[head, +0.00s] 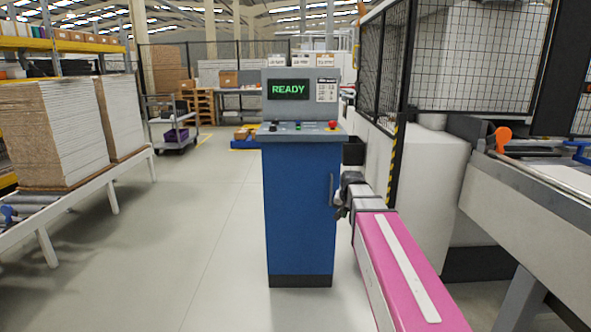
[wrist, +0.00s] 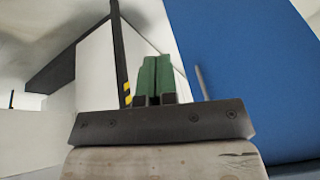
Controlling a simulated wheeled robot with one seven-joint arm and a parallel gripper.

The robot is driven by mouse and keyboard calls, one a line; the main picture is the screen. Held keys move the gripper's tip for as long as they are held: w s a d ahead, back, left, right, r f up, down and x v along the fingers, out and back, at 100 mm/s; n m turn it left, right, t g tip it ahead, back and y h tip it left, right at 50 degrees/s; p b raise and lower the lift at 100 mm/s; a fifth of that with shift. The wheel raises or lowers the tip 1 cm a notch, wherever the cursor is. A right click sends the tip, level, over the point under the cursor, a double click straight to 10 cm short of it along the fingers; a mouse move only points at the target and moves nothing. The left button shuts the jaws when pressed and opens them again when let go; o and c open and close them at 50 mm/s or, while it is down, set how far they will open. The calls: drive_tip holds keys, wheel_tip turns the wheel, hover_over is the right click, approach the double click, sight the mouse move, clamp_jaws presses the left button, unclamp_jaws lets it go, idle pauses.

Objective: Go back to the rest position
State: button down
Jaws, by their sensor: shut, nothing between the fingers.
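My arm reaches forward from the lower right in the head view. My gripper (head: 340,207) is at its far end, at the right side of the blue control cabinet (head: 298,215), near the cabinet's handle (head: 331,190). I cannot tell whether it touches the cabinet. In the wrist view the two green fingers of my gripper (wrist: 156,76) are together and hold nothing. The blue cabinet side (wrist: 235,75) fills the right of that view, with a thin grey bar beside the fingers.
A roller conveyor (head: 75,190) with stacked boards (head: 60,130) stands at left. A fenced machine (head: 440,150) with an infeed table (head: 540,210) stands close at right. A cart (head: 174,125) is farther back. The floor (head: 190,230) between conveyor and cabinet is clear.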

drive_tip(key=s+f+n+g, duration=0.3)
drive_tip(key=s+f+g, duration=0.1)
drive_tip(key=s+f, duration=1.4)
drive_tip(key=s, duration=0.3)
drive_tip(key=shift+s+f+n, duration=0.3)
